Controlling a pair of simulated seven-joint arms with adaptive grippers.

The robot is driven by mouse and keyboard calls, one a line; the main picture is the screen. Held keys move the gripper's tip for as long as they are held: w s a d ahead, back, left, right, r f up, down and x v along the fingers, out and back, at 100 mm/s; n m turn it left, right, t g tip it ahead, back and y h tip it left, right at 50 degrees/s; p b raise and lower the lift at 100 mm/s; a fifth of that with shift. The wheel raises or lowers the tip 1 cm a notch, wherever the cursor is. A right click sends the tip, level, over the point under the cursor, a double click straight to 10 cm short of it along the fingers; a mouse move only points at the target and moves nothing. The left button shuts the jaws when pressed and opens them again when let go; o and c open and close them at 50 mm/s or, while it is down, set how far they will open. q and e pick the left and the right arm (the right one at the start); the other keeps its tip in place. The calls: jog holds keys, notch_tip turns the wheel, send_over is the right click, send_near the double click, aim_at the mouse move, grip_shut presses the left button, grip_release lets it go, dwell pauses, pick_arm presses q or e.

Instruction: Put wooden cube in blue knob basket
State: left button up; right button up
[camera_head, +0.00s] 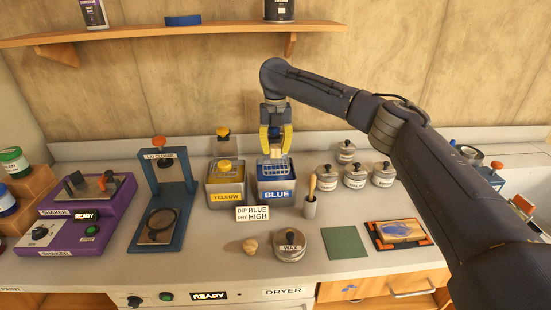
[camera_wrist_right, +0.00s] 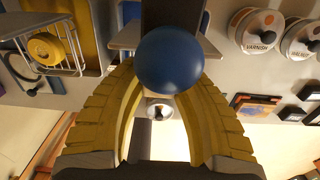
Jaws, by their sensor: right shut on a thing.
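My right gripper (camera_head: 276,150) points down over the blue vat (camera_head: 276,193). The wire basket (camera_head: 275,168) with the blue knob shows at the vat's mouth, under the fingers. A small pale wood-coloured patch shows between the fingertips in the head view; whether it is the wooden cube I cannot tell. My left gripper is out of view.
The yellow vat (camera_head: 226,197) with a yellow knob (camera_wrist_right: 45,48) is close on the left. Several metal jars (camera_head: 355,175) and a brush cup (camera_head: 310,205) stand right. A sign (camera_head: 252,213), a rounded tan piece (camera_head: 250,245) and a wax jar (camera_head: 290,246) are in front.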

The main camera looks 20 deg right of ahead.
aim_at(276, 158)
jog(key=shift+f, duration=2)
jog(key=shift+f, duration=0.15)
jog(key=o, duration=0.9)
notch_tip(276, 158, up, 12)
jog(key=shift+r, duration=0.15)
